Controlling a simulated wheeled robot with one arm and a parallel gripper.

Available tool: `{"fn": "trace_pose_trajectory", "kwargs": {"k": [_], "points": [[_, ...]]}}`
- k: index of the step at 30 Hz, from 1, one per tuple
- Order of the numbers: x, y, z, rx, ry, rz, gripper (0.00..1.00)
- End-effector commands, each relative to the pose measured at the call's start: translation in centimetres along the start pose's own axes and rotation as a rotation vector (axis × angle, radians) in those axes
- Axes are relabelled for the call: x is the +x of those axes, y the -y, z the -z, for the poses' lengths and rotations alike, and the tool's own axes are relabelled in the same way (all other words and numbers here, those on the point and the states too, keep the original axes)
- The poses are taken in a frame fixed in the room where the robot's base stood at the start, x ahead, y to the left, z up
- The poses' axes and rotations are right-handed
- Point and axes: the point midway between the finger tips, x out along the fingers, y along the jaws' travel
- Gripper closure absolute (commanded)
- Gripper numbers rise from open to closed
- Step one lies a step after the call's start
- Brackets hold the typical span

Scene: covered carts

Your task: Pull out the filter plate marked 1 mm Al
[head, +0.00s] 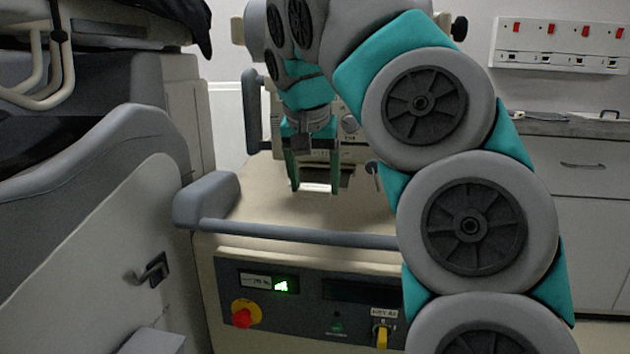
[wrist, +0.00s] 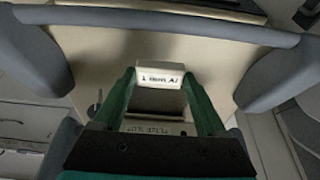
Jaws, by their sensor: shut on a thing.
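The filter plate (wrist: 160,80) shows its white edge with the label "1 mm Al" in the wrist view. In the head view its pale edge (head: 316,187) shows low between the fingers. My gripper (wrist: 159,74) is shut on the plate, one green finger on each side of it. In the head view my gripper (head: 315,185) points down in front of the cart's column. A panel with partly readable "slot" lettering (wrist: 152,131) shows between the fingers in the wrist view. How much of the plate is inside a slot is hidden.
The cream cart (head: 240,205) has a grey front handlebar (head: 300,233) and a control panel with a red knob (head: 242,317). A large grey covered machine (head: 100,230) stands close on the left. A counter with drawers (head: 575,160) is at the right.

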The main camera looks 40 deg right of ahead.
Motion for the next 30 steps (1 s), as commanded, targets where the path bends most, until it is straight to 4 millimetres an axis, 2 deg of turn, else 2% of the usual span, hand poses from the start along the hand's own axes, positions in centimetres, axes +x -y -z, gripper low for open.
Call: {"fn": "trace_pose_trajectory", "kwargs": {"k": [21, 30], "points": [[-0.7, 0.0, -1.8, 0.001, 0.000, -0.001, 0.88], [-0.8, 0.0, -2.0, 0.000, 0.000, 0.000, 0.88]]}}
